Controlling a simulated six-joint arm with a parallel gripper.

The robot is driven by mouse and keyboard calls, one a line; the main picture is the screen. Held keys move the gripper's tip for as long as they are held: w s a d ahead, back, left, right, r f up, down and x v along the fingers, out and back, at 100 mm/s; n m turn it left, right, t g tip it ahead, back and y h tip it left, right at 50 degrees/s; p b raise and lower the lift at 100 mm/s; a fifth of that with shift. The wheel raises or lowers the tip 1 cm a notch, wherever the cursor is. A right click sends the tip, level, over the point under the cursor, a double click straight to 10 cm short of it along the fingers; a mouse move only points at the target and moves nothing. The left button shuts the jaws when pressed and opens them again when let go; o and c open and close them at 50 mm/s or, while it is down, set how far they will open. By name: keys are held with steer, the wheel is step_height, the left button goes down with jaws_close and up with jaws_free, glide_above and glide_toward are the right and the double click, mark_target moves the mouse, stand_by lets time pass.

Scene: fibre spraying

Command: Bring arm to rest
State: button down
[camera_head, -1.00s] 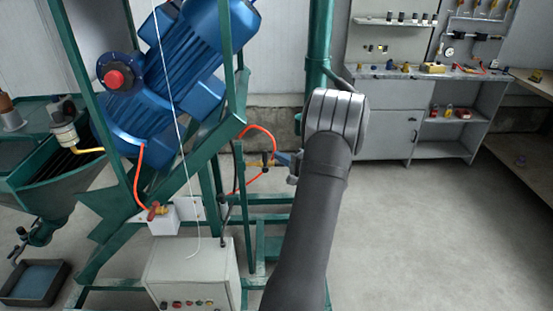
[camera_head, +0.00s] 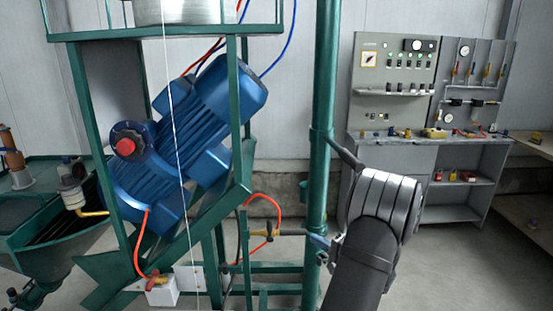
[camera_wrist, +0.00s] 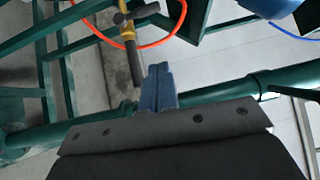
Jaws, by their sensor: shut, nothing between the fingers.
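My gripper (camera_head: 318,242) shows as small blue fingers at the end of my dark arm, lower right of centre in the head view. In the wrist view, my gripper (camera_wrist: 158,86) has its blue fingers together with nothing between them. A brass valve piece (camera_head: 264,231) with a brown tube lies just left of the fingers. It also shows in the wrist view, where the brass valve piece (camera_wrist: 123,22) has its tube ending beside the fingers. I cannot tell whether the tube and fingers touch.
An orange hose (camera_head: 272,198) loops from the valve. A green vertical pipe (camera_head: 322,110) stands behind my gripper. A blue motor (camera_head: 195,125) sits in a green frame on the left. A grey workbench (camera_head: 445,150) with tool panels is at the back right; open floor lies before it.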

steer(key=s+a+x, duration=0.2)
steer(key=x, duration=1)
steer(key=shift+w+a+f, duration=0.2)
steer(key=shift+w+a, duration=0.05)
steer(key=shift+w, duration=0.05)
steer(key=shift+d, duration=0.1)
steer(key=s+d, duration=0.5)
steer(key=d, duration=0.3)
steer(key=shift+d, duration=0.25)
